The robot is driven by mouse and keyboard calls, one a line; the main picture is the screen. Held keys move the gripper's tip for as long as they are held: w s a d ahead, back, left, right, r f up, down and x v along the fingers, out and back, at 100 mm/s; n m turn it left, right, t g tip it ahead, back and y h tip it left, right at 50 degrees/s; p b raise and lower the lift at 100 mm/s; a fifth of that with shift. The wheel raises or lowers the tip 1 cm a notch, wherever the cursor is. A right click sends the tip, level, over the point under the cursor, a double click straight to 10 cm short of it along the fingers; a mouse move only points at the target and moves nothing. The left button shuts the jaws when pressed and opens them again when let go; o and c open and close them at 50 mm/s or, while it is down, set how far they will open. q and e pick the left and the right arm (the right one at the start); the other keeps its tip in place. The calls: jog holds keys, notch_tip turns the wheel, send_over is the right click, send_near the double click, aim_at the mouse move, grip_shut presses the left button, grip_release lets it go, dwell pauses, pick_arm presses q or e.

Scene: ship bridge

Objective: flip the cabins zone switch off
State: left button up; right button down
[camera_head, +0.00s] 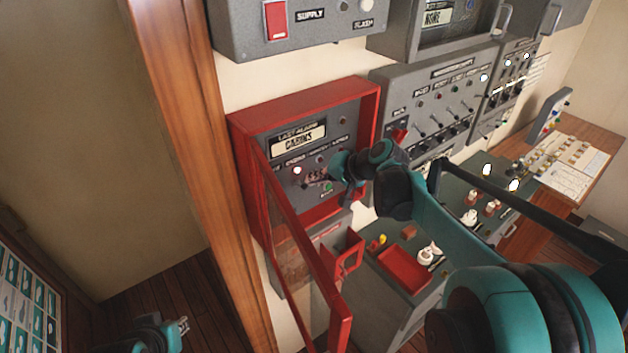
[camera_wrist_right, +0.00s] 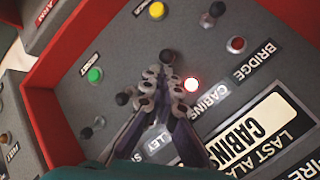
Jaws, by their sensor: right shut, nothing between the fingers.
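The red-framed alarm box (camera_head: 369,112) has its red door (camera_head: 300,245) swung open. Its display (camera_head: 298,139) reads LAST ALARM CABINS. In the right wrist view, a lit red lamp (camera_wrist_right: 191,84) sits beside the CABINS label (camera_wrist_right: 208,97). A dark switch knob (camera_wrist_right: 167,57), in line with that lamp, shows just past my fingertips; its lever is partly hidden. My right gripper (camera_head: 338,168) is shut and empty at the panel; its fingertips also show in the wrist view (camera_wrist_right: 163,80). Whether they touch the switch I cannot tell. My left gripper (camera_head: 180,327) is low at the left, far from the box.
A green button (camera_wrist_right: 94,75) and a yellow one (camera_wrist_right: 157,10) sit on the same panel. A grey switch panel (camera_head: 430,95) stands to the right. Below is a console with a red tray (camera_head: 405,270). The open door juts out left of my right arm.

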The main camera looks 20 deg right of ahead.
jog(key=f+t+b, duration=0.1)
jog(key=b, duration=0.2)
jog(key=s+f+t+y+b, duration=0.1)
jog(key=t+b, duration=0.1)
jog(key=b, duration=0.1)
jog(key=shift+s+d+f, duration=0.1)
jog(key=shift+f, duration=0.1)
dwell(0.5)
jog(key=shift+r, duration=0.1)
jog(key=shift+r+p, duration=0.5)
jog(key=shift+r, duration=0.25)
